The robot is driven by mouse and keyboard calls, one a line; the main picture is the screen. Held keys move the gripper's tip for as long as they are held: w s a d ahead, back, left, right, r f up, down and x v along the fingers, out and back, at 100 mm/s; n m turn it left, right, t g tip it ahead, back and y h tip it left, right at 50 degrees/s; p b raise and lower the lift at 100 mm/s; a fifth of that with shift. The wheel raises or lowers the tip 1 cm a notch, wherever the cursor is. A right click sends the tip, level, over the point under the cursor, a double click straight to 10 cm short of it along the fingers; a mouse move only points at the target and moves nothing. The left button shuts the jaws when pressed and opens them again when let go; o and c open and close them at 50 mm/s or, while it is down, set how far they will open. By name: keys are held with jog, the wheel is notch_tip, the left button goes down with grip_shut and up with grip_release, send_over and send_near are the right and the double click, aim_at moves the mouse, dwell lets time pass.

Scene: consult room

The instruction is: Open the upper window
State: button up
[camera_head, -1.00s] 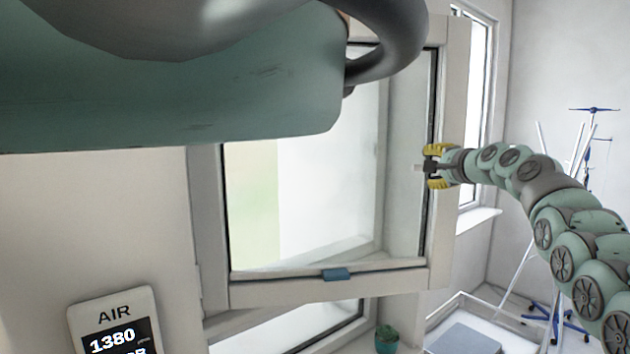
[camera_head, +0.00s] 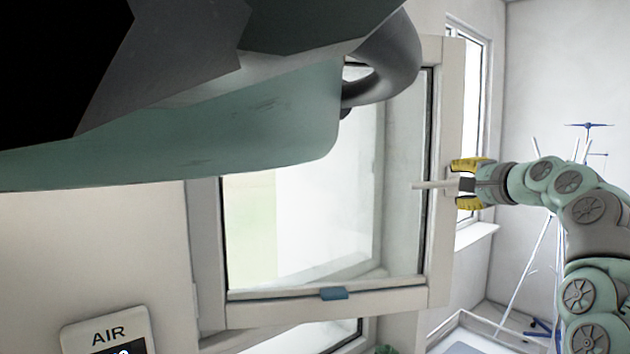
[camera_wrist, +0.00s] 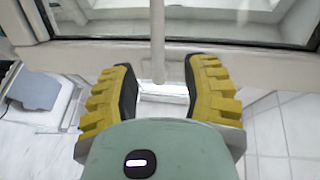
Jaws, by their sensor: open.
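The upper window sash (camera_head: 440,250) has a pale frame and glass, and appears swung out from the fixed window frame (camera_head: 205,230) at its left. Its light lever handle (camera_head: 430,185) is on the right stile and points left in the head view. My gripper (camera_head: 468,182), with yellow ridged fingers, is open at the stile by the handle. In the wrist view the handle (camera_wrist: 158,45) hangs down between the two spread fingers (camera_wrist: 158,85), with gaps on both sides. The sash frame (camera_wrist: 215,52) crosses the top of that view.
A blue clip (camera_head: 334,293) is on the sash's bottom rail. A lower window (camera_head: 290,338) is beneath. An air monitor (camera_head: 105,335) hangs at lower left. A stand with blue parts (camera_head: 587,126) is behind my arm at right. A second window (camera_head: 470,130) is on the back wall.

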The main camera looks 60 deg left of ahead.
jog(key=shift+v, duration=1.15)
jog(key=shift+s, duration=0.15)
